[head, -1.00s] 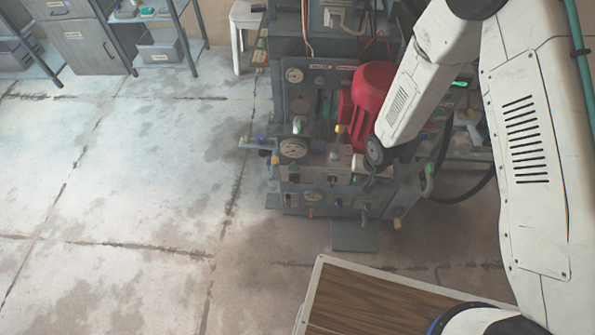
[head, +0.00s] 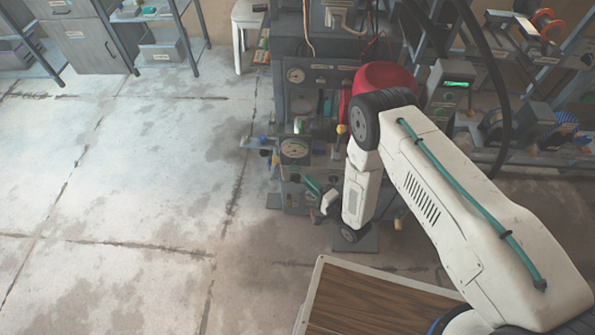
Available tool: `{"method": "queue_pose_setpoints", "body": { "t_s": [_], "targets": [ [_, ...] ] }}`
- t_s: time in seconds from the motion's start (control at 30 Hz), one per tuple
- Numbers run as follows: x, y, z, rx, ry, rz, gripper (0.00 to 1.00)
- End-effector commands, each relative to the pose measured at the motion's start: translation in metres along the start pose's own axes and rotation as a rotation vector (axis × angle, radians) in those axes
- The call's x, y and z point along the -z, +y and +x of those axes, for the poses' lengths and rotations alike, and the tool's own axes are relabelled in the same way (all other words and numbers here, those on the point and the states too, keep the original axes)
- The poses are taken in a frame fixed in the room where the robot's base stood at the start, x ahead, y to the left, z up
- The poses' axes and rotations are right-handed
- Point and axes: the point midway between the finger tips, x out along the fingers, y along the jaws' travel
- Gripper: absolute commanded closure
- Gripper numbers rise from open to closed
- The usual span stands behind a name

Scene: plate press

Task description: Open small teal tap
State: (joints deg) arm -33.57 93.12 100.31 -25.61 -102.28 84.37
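The grey plate press (head: 296,76) stands at the back centre, with gauges and small coloured fittings on its front. I cannot make out a small teal tap for certain; the fittings are tiny and my arm covers the right part of the lower front. The fingers are too small to read, and contact with the panel cannot be told.
A red motor (head: 385,76) sits on the press behind my arm. A wood-topped surface with a pale rim (head: 318,268) is at the front. Shelving with equipment (head: 535,125) stands at the right. The floor at left is clear.

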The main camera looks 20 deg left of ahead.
Motion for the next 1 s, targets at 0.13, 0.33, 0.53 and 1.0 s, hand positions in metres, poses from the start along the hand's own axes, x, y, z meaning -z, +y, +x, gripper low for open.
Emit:
{"method": "queue_pose_setpoints", "body": {
  "t_s": [0.13, 0.33, 0.53, 1.0],
  "targets": [
    [-0.001, -0.001, 0.024, 0.003, -0.002, -0.002, 0.68],
    [-0.001, 0.000, 0.054, 0.000, -0.001, -0.002, 0.68],
    [0.000, 0.000, 0.069, -0.002, 0.000, -0.002, 0.68],
    [0.000, 0.000, 0.070, -0.002, 0.001, -0.002, 1.00]
  ]
}}
